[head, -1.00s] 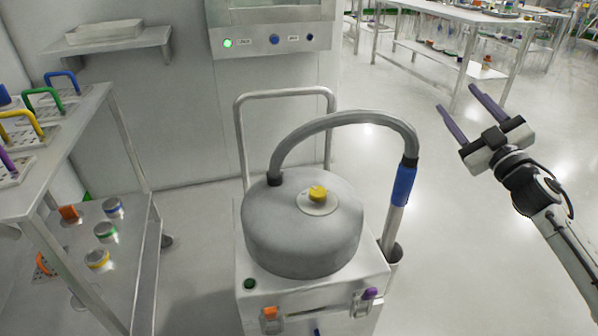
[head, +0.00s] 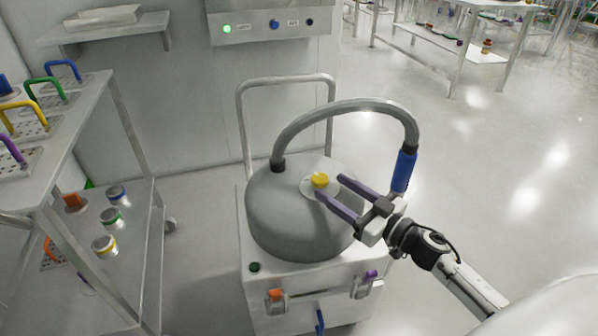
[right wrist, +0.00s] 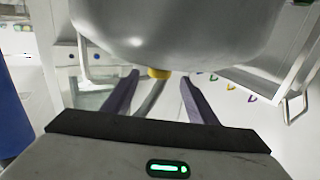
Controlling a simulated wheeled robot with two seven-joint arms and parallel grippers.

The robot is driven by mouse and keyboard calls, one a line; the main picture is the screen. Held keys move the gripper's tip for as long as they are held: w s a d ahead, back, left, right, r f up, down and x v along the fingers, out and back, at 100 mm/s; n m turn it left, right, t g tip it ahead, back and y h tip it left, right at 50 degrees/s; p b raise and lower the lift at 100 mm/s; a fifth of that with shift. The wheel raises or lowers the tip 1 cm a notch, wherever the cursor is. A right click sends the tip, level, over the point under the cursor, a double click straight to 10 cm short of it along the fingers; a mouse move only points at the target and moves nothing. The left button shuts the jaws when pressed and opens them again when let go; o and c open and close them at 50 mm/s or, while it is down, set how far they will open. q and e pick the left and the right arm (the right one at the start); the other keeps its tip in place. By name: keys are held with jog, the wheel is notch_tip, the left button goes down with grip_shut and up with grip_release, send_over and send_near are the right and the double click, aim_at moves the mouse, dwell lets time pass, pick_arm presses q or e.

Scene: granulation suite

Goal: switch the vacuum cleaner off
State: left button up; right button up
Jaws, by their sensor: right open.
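The vacuum cleaner (head: 290,222) is a grey drum on a white wheeled box with a push handle. A yellow knob (head: 320,180) sits on a pale round plate on top of the drum. A grey hose arches from the lid to a blue-sleeved wand (head: 403,170) at the right. My right gripper (head: 328,187) is open and empty over the lid, its purple fingertips close by the knob. In the right wrist view the yellow knob (right wrist: 158,73) shows between the fingertips; contact cannot be told. My left gripper is out of view.
The hose arches just behind the right gripper. A steel cart (head: 125,120) with coloured handles and small jars stands at the left. A wall panel (head: 262,27) with a green light is behind. The floor to the right is clear.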

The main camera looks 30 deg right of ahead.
aim_at(308, 180)
jog(key=b+x, duration=0.1)
jog(key=x, duration=0.8)
jog(key=shift+w+a+r+b, duration=0.1)
jog(key=shift+w+b, duration=0.2)
jog(key=shift+b, duration=0.1)
